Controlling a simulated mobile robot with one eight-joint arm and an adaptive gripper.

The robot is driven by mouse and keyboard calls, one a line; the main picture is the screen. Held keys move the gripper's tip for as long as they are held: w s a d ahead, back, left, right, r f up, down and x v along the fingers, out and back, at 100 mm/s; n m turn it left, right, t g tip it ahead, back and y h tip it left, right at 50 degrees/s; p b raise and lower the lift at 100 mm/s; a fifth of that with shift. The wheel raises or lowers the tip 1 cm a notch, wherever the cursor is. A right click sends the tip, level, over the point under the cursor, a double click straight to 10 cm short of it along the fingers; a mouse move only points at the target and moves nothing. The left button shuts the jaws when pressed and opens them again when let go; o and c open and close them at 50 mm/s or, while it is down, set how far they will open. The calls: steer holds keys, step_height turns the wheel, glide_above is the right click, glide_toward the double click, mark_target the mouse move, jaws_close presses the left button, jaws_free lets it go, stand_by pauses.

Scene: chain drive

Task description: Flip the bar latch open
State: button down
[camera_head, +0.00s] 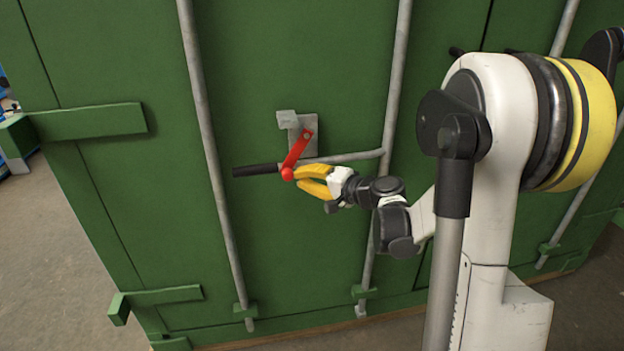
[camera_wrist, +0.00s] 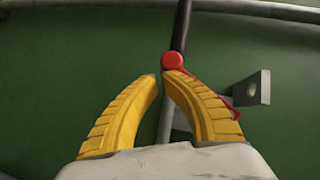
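The bar latch is a red lever (camera_head: 297,148) on a grey bracket plate (camera_head: 293,124), pivoted near the plate's right side and slanting down left to a round red knob (camera_head: 287,174). It crosses in front of the grey handle bar (camera_head: 348,158) with its black grip (camera_head: 255,170). My gripper (camera_head: 299,178) has two yellow fingers, a little apart, just right of the knob. In the wrist view the knob (camera_wrist: 172,62) is at the right finger's tip; I cannot tell whether they touch. The right finger hides most of the lever. Nothing is between the fingers.
The green container door (camera_head: 260,60) fills the background. Two upright grey rods (camera_head: 205,130) (camera_head: 395,80) flank the latch. A green hinge bar (camera_head: 90,121) juts at the left. The door around the latch is otherwise flat.

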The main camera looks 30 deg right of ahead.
mark_target(274, 166)
steer(key=shift+w+a+r, duration=0.15)
steer(key=shift+a, duration=0.5)
steer(key=shift+w+a+r, duration=0.15)
steer(key=shift+a, duration=0.45)
steer(key=a+r, duration=0.1)
steer(key=w+a+r+y, duration=0.1)
steer(key=a, duration=0.1)
steer(key=shift+m+t, duration=0.4)
steer(key=shift+w+a+r, duration=0.2)
steer(key=shift+a+r, duration=0.4)
steer(key=shift+r, duration=0.3)
steer(key=shift+w+a+r+m+t+p, duration=0.1)
steer(key=shift+a+r+m+t+p, duration=0.15)
steer(key=shift+r, duration=0.3)
steer(key=shift+w+a+r+m+t+p, duration=0.1)
steer(key=shift+a+r+m+t+p, duration=0.1)
steer(key=shift+r+m, duration=0.25)
steer(key=shift+r, duration=0.15)
